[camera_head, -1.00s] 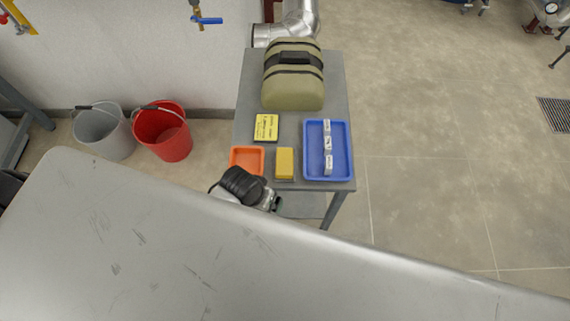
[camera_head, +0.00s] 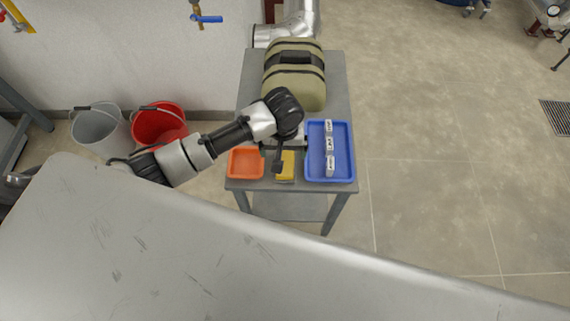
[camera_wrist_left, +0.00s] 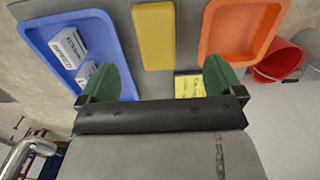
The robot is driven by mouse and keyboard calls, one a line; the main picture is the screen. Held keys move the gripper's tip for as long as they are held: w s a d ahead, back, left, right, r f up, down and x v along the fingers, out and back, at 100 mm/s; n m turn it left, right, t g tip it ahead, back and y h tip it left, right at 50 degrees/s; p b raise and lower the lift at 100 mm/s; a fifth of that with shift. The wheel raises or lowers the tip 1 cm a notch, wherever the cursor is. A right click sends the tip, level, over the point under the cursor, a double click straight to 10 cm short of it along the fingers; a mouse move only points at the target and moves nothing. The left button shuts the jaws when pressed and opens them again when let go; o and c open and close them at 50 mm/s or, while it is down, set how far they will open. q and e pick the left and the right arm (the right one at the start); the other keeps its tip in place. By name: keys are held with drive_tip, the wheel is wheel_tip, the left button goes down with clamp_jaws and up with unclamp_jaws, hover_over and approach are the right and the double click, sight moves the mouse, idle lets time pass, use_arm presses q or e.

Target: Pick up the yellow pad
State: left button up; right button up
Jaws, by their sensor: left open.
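A plain yellow block (camera_head: 288,168) lies on the small grey table, between the orange tray and the blue tray. It also shows in the left wrist view (camera_wrist_left: 154,36), beyond my fingertips. A flat yellow pad with dark writing (camera_wrist_left: 189,86) shows in the left wrist view close to the gripper, beside one finger and partly covered by the gripper; my arm hides it in the head view. My left gripper (camera_head: 282,153) is over the table, and its open green fingers (camera_wrist_left: 165,76) hold nothing. My right gripper is out of view.
The orange tray (camera_head: 246,174) looks empty. The blue tray (camera_head: 345,173) holds several small white labelled boxes (camera_head: 330,144). An olive bag (camera_head: 309,92) stands at the table's back. A red bucket (camera_head: 150,119) and a grey bucket (camera_head: 98,132) stand on the floor to the left.

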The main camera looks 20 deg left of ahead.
sight(285, 164)
use_arm(q)
drive_tip(key=f, duration=0.3)
drive_tip(key=f+b, duration=0.1)
drive_tip(key=f, duration=0.3)
drive_tip(key=shift+w+d+f, duration=0.15)
drive_tip(key=shift+w+f, duration=0.05)
drive_tip(key=shift+f, duration=0.1)
drive_tip(key=shift+c, duration=0.3)
drive_tip(key=c, duration=1)
